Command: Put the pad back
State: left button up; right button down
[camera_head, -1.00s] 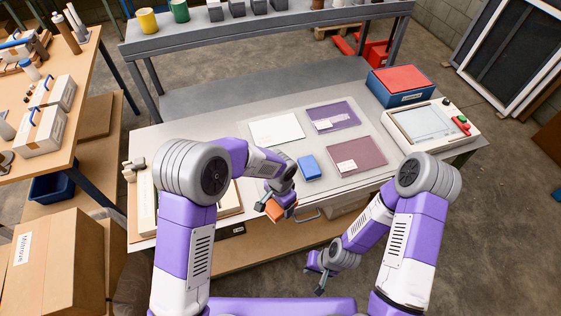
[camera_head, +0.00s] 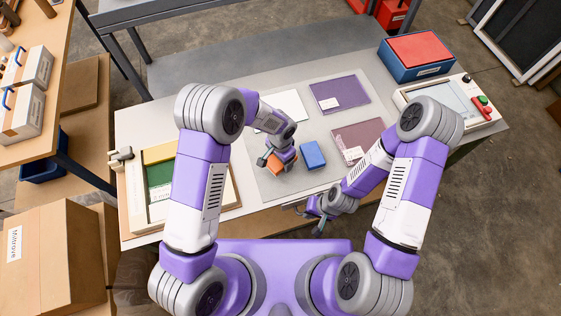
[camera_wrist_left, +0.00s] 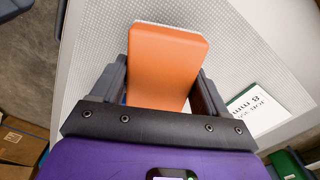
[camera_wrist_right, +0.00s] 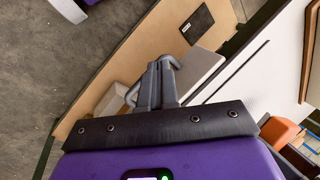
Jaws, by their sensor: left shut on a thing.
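My left gripper (camera_head: 277,156) is shut on an orange pad (camera_head: 274,166), low over the front of the grey mat (camera_head: 262,182). The pad fills the space between the fingers in the left wrist view (camera_wrist_left: 165,70); I cannot tell whether it touches the mat. A blue pad (camera_head: 312,155) lies on the mat just right of it. My right gripper (camera_head: 318,207) is at the table's front edge, empty, its fingers together in the right wrist view (camera_wrist_right: 156,85). The orange pad also shows at that view's lower right (camera_wrist_right: 279,132).
A white sheet (camera_head: 289,104), a purple sheet (camera_head: 340,92) and a mauve sheet (camera_head: 346,137) lie behind and right. A blue box with a red top (camera_head: 420,49) and a panel with buttons (camera_head: 484,112) stand at right. A wooden tray (camera_head: 228,186) is at left.

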aim_at(281, 164)
pick_arm(q)
notch_tip(281, 164, down, 3)
jog(key=shift+f, duration=0.4)
jog(key=shift+f, duration=0.15)
jog(key=o, duration=1)
